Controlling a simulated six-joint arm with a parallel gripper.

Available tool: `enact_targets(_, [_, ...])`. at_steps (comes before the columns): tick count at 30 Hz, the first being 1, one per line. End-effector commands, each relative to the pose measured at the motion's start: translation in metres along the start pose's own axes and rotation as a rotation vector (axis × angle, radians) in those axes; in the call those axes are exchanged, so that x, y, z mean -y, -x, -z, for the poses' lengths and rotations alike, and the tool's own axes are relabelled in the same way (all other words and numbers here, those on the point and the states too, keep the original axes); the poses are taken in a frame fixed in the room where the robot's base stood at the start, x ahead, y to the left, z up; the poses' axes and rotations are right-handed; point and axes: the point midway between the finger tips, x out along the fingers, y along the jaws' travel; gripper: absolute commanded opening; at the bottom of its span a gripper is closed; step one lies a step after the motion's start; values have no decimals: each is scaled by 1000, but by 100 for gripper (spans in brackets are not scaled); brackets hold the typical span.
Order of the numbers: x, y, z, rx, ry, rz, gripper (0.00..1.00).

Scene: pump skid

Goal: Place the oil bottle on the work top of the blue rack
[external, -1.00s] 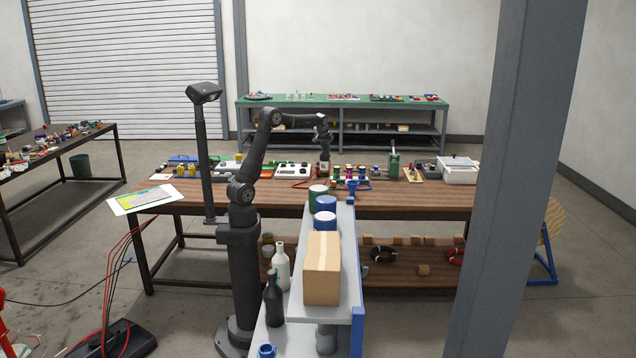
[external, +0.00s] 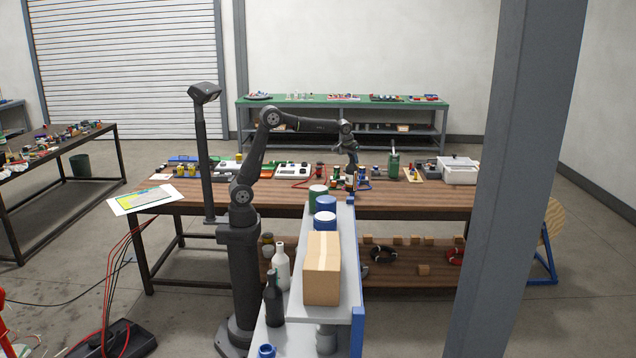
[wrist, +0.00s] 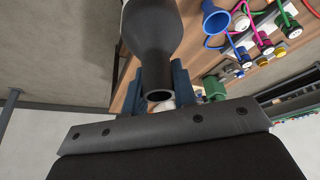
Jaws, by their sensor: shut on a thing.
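My gripper (external: 349,148) is above the wooden bench, right of my arm's column. In the wrist view it (wrist: 165,88) is shut on a dark bottle, which I take for the oil bottle (wrist: 152,35). The bottle's open mouth faces the wrist camera, and its neck is between the blue-grey fingers. In the external view the bottle is small and hard to separate from the items behind it. The blue rack (external: 358,325) stands in front of the bench, with a grey upper shelf and a lower grey surface at its left.
The upper shelf carries a cardboard box (external: 322,268), two blue-and-white cans (external: 325,222) and a green can (external: 317,198). A white bottle (external: 282,268) and a black bottle (external: 272,302) stand lower left. A blue funnel (wrist: 214,18) and coloured connectors are near my gripper. A grey pillar (external: 515,180) stands right.

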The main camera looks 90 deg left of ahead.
Motion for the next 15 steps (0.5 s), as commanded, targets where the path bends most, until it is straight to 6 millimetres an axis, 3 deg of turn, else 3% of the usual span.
enact_targets(1, [-24, 7, -10, -2, -38, -16, 0])
enact_targets(6, [-92, 27, -48, 0, -153, -64, 0])
enact_targets(15, [-193, 68, -131, 1, -356, -147, 0])
